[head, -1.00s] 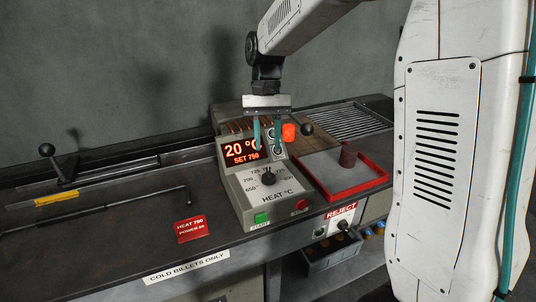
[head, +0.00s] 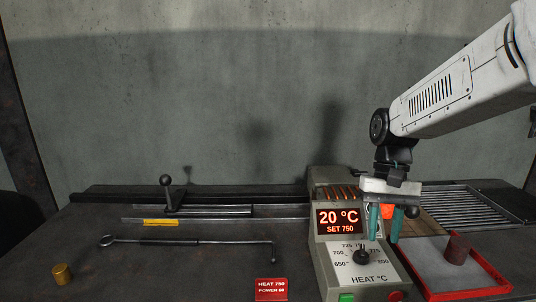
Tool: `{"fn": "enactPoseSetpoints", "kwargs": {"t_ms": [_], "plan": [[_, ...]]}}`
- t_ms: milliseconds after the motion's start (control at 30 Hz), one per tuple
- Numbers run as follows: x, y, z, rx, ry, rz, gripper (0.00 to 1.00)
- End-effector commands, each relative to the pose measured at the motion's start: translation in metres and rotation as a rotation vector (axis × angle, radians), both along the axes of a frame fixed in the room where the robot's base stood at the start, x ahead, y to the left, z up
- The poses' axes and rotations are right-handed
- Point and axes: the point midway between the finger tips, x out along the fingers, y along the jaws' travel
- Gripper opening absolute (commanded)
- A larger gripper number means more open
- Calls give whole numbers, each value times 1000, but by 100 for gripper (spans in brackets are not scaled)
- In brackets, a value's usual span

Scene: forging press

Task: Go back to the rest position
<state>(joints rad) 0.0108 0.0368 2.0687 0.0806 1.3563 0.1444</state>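My gripper (head: 384,239) points down in front of the right part of the heater control box (head: 330,262). Its two green fingers stand apart with nothing between them. The box display (head: 339,221) reads 20 °C, SET 750. The black heat dial (head: 361,256) sits below the display on a white scale, left of and below the fingertips. I cannot tell how far the fingertips are from the box face. My arm (head: 450,95) reaches in from the upper right.
A red tray (head: 490,276) holding a dark reddish cylinder (head: 457,248) lies right of the box. A long rod tool (head: 185,242), a lever (head: 168,190), a brass billet (head: 62,274) and a red HEAT 750 card (head: 271,289) are on the bench at left. Space above the bench's left is free.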

Motion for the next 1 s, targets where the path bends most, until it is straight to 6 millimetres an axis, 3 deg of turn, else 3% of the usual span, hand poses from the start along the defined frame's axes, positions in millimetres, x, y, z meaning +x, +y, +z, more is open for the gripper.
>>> {"fn": "enactPoseSetpoints", "kwargs": {"t_ms": [33, 200, 500, 700, 1000], "plan": [[-19, -1, 6, -2, -30, 21, 32], [-80, -6, 17, -15, -130, 95, 32], [-171, -12, 18, -52, -316, 178, 32], [-197, -13, 21, -65, -404, 181, 32], [-200, -13, 28, -68, -437, 180, 32]]}}
